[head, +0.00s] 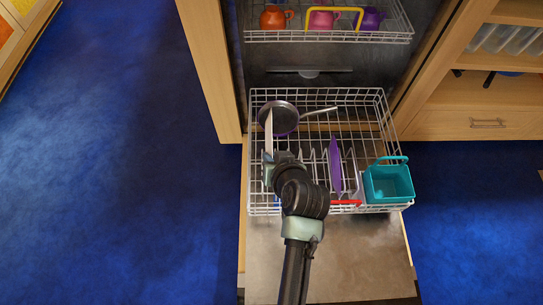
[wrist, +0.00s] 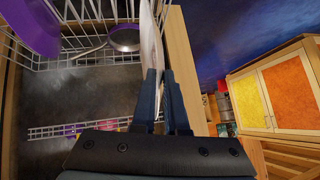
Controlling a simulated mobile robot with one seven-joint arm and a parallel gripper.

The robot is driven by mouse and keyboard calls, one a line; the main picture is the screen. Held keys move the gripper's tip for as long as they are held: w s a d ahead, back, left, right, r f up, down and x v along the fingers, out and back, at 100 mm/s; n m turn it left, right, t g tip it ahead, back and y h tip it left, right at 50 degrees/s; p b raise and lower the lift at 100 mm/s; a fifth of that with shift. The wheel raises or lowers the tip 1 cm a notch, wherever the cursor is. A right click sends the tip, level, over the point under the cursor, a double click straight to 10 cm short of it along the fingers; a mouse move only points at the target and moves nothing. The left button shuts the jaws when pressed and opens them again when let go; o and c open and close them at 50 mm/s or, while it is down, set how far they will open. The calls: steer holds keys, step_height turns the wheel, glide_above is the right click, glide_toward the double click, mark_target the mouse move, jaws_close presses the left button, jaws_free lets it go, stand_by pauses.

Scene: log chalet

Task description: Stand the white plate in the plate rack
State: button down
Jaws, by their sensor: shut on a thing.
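The white plate (head: 268,132) shows nearly edge-on at the left side of the pulled-out lower rack (head: 350,92), upright, in front of part of a pan. My gripper (head: 268,164) is shut on the plate's near part. In the wrist view the white plate (wrist: 150,38) is a thin upright strip running up from between the fingertips of my gripper (wrist: 161,76). The rack has a row of upright wire tines around its middle. My arm hides part of the tines, and I cannot tell whether the plate's lower edge touches the rack.
A purple plate (head: 335,164) stands in the tines to the right. A dark pan (head: 280,117) lies at the rack's back left. A teal basket (head: 388,184) fills the front right, with a red item (head: 345,202) beside it. The upper rack (head: 330,38) holds several cups.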

step_height(320, 180, down, 4)
steer(key=b, duration=0.4)
steer(key=shift+f, duration=0.15)
steer(key=shift+f+b, duration=2.6)
steer(key=shift+f, duration=1.45)
steer(key=c, duration=0.9)
jaws_free()
steer(key=shift+f, duration=0.1)
steer(key=shift+o, duration=0.2)
steer(key=shift+s+d+r+p, duration=0.1)
steer(key=shift+s+r+p, duration=0.2)
steer(key=shift+r+p, duration=0.15)
steer(key=p+v, duration=0.6)
steer(key=v, duration=0.6)
